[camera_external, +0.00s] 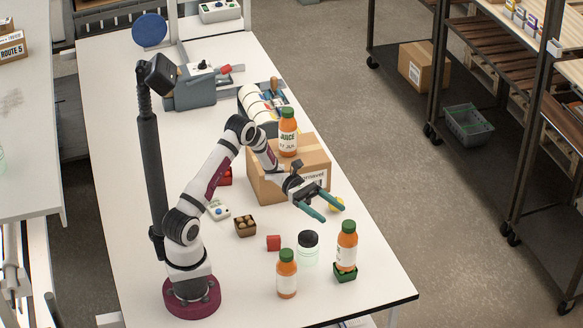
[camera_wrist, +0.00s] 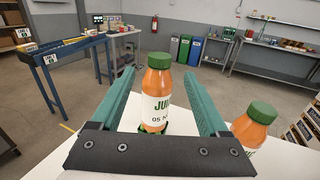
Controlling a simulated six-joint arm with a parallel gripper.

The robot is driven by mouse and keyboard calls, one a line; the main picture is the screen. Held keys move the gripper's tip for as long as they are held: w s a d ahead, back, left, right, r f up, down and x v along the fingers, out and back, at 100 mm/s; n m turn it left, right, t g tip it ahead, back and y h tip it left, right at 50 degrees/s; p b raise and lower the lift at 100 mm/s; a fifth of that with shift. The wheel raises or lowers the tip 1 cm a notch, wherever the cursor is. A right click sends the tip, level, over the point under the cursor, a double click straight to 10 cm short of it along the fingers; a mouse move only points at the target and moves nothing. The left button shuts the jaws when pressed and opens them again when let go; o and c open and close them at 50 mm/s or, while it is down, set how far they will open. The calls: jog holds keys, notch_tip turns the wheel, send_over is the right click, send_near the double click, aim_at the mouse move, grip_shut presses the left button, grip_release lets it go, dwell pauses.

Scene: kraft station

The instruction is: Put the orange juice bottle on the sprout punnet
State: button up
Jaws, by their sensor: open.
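An orange juice bottle (camera_external: 346,246) with a green cap stands upright on the small green sprout punnet (camera_external: 345,273) near the table's front right. My gripper (camera_external: 334,212) is open and empty, behind and above that bottle, and looks clear of it. In the wrist view the bottle (camera_wrist: 157,95) shows between the open fingers (camera_wrist: 160,75), seemingly beyond their tips. A second juice bottle (camera_external: 287,274) stands on the table to the left, and shows at right in the wrist view (camera_wrist: 253,125). A third bottle (camera_external: 288,133) is on the cardboard box.
A clear jar with a black lid (camera_external: 308,242) stands between the two front bottles. The cardboard box (camera_external: 262,185) is behind my gripper. The table's right edge is close to the green punnet.

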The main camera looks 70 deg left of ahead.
jog(key=s+d+r+m+g+y, duration=0.1)
jog(key=s+d+m+g, duration=0.2)
jog(key=s+m, duration=0.1)
jog(key=s+d+r+m+g+y, duration=0.2)
jog(key=s+d+m+g, duration=0.1)
jog(key=s+m, duration=0.1)
jog(key=s+d+r+m+g+y, duration=0.2)
jog(key=s+d+m+g, duration=0.1)
jog(key=s, duration=0.3)
jog(key=shift+s+d+m, duration=0.2)
jog(key=shift+s+m, duration=0.15)
jog(key=shift+m, duration=0.25)
jog(key=s+a+m+t+y, duration=0.2)
jog(key=s+a+m+y, duration=0.8)
jog(key=s+m+y, duration=0.3)
jog(key=s+m, duration=0.1)
jog(key=m, duration=0.1)
jog(key=shift+f+m, duration=0.3)
jog(key=shift+m, duration=0.1)
